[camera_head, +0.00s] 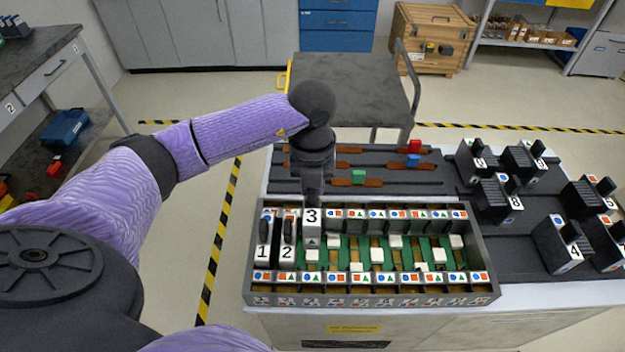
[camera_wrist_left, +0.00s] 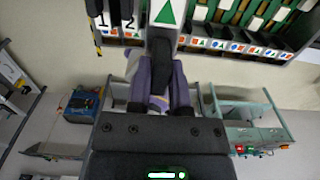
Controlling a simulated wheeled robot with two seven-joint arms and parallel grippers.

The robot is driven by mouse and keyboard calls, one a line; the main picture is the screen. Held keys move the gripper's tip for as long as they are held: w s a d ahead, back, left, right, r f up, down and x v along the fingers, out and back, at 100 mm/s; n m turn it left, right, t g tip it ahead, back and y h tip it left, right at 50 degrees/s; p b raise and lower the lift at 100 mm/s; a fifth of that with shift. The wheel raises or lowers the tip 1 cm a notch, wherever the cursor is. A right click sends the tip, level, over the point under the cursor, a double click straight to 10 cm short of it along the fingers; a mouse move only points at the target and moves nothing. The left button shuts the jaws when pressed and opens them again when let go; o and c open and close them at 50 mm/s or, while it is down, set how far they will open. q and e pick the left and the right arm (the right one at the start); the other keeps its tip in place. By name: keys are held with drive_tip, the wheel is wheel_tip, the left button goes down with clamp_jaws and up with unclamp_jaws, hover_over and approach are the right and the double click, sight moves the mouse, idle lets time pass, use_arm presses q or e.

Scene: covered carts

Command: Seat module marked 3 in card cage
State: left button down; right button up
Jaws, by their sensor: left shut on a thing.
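The module marked 3 (camera_head: 312,222) is pale with a green triangle under its number. My left gripper (camera_head: 313,188) comes from above and is shut on its top. The module is upright over the third position from the left in the card cage (camera_head: 372,299). Its number sits clearly higher than those of module 1 (camera_head: 263,252) and module 2 (camera_head: 287,251) beside it, so it is raised; its lower end is hidden. In the left wrist view, the green-triangle face of module 3 (camera_wrist_left: 167,13) shows at the top. My right gripper is not in view.
The cage positions right of module 3 are empty, with green boards and white blocks (camera_head: 396,241) inside. Modules 8 (camera_head: 497,201) and 4 (camera_head: 559,243) and several others stand on dark trays at right. A slotted dark board with colored sliders (camera_head: 358,177) lies behind the cage.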

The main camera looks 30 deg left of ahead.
use_arm(q)
wheel_tip(320, 180, down, 4)
drive_tip(key=b, duration=0.3)
drive_tip(key=shift+f, duration=0.25)
wheel_tip(320, 180, down, 9)
drive_tip(key=b, duration=0.6)
drive_tip(key=shift+f, duration=0.15)
drive_tip(key=shift+c, duration=2.4)
unclamp_jaws()
wheel_tip(320, 180, up, 10)
drive_tip(key=shift+p, duration=0.85)
